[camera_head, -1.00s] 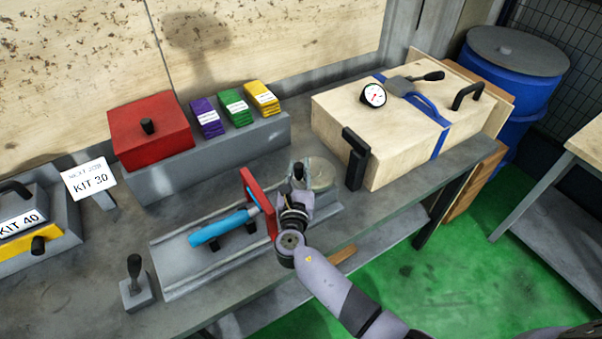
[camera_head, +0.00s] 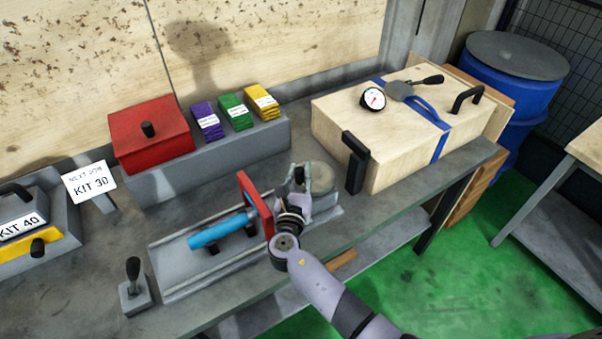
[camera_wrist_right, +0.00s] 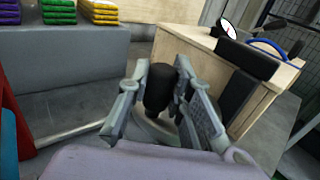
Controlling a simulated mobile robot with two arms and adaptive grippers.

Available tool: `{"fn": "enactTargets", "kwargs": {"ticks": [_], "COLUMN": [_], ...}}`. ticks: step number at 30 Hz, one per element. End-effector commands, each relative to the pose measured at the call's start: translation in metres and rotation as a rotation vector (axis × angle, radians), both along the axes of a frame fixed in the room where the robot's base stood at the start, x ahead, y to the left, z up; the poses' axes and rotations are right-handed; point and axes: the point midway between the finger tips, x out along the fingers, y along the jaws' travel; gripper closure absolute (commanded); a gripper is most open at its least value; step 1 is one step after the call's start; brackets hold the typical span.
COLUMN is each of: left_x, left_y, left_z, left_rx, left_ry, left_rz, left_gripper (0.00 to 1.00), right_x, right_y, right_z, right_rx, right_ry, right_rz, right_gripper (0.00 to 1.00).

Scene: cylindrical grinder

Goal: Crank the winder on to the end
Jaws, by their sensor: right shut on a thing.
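The winder is a grey disc (camera_head: 321,178) beside a red plate (camera_head: 254,204), on the right part of a long grey machine bed (camera_head: 185,282). A blue cylinder (camera_head: 215,233) lies along the bed left of the plate. My right gripper (camera_head: 301,188) is shut on a black upright crank knob (camera_head: 299,174). In the right wrist view the knob (camera_wrist_right: 159,88) stands between the fingers (camera_wrist_right: 162,92) of that gripper. The gripper and arm hide part of the disc and the crank below. My left gripper is not in view.
A wooden box (camera_head: 335,112) with a blue strap and a black handle stands close on the right. A grey ledge (camera_head: 215,165) with a red box (camera_head: 150,150) and coloured packs is behind. A small black-knobbed lever (camera_head: 134,290) is front left.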

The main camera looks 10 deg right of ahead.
Motion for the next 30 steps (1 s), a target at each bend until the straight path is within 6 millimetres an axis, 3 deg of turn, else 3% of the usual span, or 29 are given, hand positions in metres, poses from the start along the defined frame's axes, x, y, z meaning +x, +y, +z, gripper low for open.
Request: {"fn": "enactTargets", "kwargs": {"ticks": [1, 14, 15, 24, 30], "left_x": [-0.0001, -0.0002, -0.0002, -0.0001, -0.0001], "left_y": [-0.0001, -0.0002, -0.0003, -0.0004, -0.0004], "left_z": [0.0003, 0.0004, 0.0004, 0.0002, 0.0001], "left_rx": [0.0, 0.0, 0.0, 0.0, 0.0], "left_ry": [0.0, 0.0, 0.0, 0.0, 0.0], "left_rz": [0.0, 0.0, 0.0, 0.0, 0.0], "left_gripper": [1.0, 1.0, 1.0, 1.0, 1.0], "right_x": [0.0035, 0.0036, 0.0035, 0.0022, 0.0015], "right_y": [0.0031, 0.004, 0.004, 0.0037, 0.0026], "right_z": [0.0088, 0.0096, 0.0096, 0.006, 0.004], "right_rx": [0.008, 0.01, 0.01, 0.007, 0.005], "right_ry": [-0.016, -0.017, -0.017, -0.011, -0.008], "right_rz": [0.006, 0.007, 0.007, 0.007, 0.005], "right_gripper": [1.0, 1.0, 0.78, 0.59, 0.59]}}
